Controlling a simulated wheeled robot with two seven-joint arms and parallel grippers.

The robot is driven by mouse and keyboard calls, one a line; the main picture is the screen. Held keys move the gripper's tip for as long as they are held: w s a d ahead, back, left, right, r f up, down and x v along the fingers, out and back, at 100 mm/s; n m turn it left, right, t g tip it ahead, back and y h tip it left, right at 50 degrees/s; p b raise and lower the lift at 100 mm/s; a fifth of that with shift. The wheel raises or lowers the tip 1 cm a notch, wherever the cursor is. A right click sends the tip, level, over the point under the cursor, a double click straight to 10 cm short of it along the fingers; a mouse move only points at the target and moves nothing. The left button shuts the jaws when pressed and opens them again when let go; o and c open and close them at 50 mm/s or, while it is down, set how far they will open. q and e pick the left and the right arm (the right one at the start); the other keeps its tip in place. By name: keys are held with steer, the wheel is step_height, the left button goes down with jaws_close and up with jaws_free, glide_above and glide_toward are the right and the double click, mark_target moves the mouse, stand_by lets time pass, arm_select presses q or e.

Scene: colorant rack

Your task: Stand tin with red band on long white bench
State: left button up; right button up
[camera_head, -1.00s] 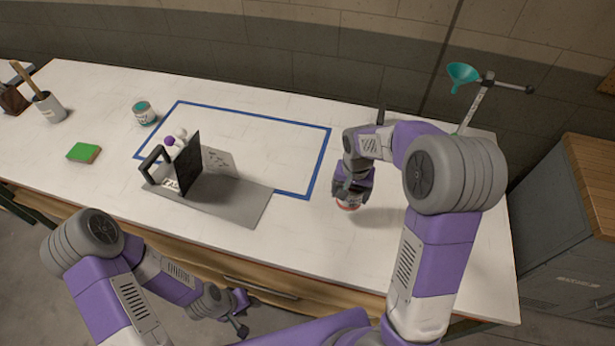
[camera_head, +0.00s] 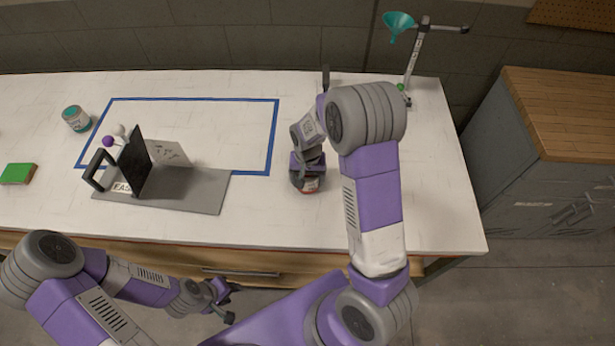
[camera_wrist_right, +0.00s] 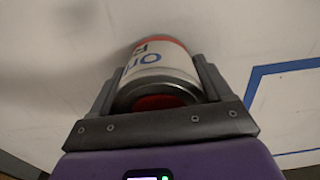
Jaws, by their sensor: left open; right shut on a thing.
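The tin with the red band (camera_wrist_right: 158,58) is between the two fingers of my right gripper (camera_wrist_right: 158,88) in the right wrist view. It has a white label with blue letters, a red band and a grey metal rim. In the head view the tin (camera_head: 311,185) shows just under my right gripper (camera_head: 306,182), over the long white bench (camera_head: 400,215), right of the blue outline. I cannot tell whether its base touches the bench. My left gripper (camera_head: 222,302) is open and empty, in front of the bench's front edge.
A grey plate with a black handled panel (camera_head: 210,190) stands across the blue tape outline (camera_head: 272,135). A teal-topped tin (camera_head: 76,119) and a green sponge (camera_head: 18,174) are at left. A teal funnel stand (camera_head: 412,65) is at the back right. A grey cabinet (camera_head: 490,150) stands beyond the right end.

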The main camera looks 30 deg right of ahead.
steer(key=shift+f, duration=0.15)
steer(key=o, duration=1.1)
steer(key=shift+r, duration=0.55)
step_height(320, 180, up, 11)
steer(key=shift+r+p, duration=0.15)
steer(key=shift+p, duration=0.85)
